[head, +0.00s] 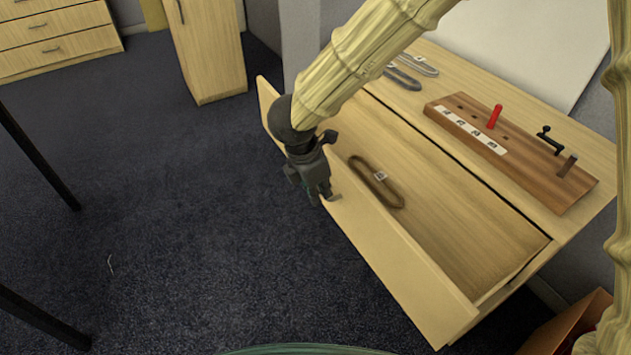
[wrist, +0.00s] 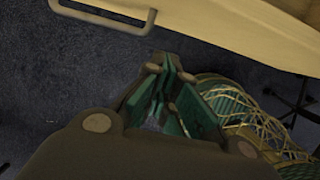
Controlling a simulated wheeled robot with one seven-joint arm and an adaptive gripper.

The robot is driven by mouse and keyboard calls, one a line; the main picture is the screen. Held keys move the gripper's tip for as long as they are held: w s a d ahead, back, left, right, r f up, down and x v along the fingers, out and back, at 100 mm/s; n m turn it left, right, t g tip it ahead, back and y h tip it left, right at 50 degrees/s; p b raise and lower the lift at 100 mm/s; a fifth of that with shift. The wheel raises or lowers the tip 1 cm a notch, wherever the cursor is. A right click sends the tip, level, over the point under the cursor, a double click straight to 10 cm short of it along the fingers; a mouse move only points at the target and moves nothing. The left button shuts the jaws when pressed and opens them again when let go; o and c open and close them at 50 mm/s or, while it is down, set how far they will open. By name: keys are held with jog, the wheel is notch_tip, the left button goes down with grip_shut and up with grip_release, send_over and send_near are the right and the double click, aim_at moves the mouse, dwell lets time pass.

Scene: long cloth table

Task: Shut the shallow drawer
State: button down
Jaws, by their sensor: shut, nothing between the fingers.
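The shallow drawer (head: 420,275) is pulled well out of a light wood cabinet, and its open inside shows in the head view. My gripper (head: 314,196) is at the outer side of the drawer front, near its middle, and covers part of it. In the wrist view my gripper's fingers (wrist: 165,78) are together with nothing between them. The drawer's metal handle (wrist: 108,18) shows at the top of the wrist view, a little apart from the fingertips. Whether any part of my gripper touches the front, I cannot tell.
A brown loop with a tag (head: 378,184) lies inside the drawer. On the cabinet top are grey loops (head: 410,70) and a wooden board (head: 520,155) with a red peg and dark levers. Dark carpet (head: 170,240) is clear in front. Another drawer unit (head: 55,40) stands back left.

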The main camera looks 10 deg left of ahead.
aim_at(340, 191)
jog(key=shift+w+d+f, duration=0.65)
jog(key=shift+d+f, duration=0.1)
jog(key=shift+d, duration=0.2)
jog(key=shift+w+d+f, duration=0.65)
jog(key=shift+d+f, duration=0.05)
jog(key=shift+d, duration=0.25)
jog(key=w+d+p, duration=0.3)
jog(key=w+d, duration=0.5)
jog(key=d, duration=0.3)
jog(key=w+d+p, duration=0.4)
jog(key=w+d, duration=0.4)
jog(key=d, duration=0.3)
jog(key=shift+w+d, duration=0.1)
jog(key=shift+d, duration=0.05)
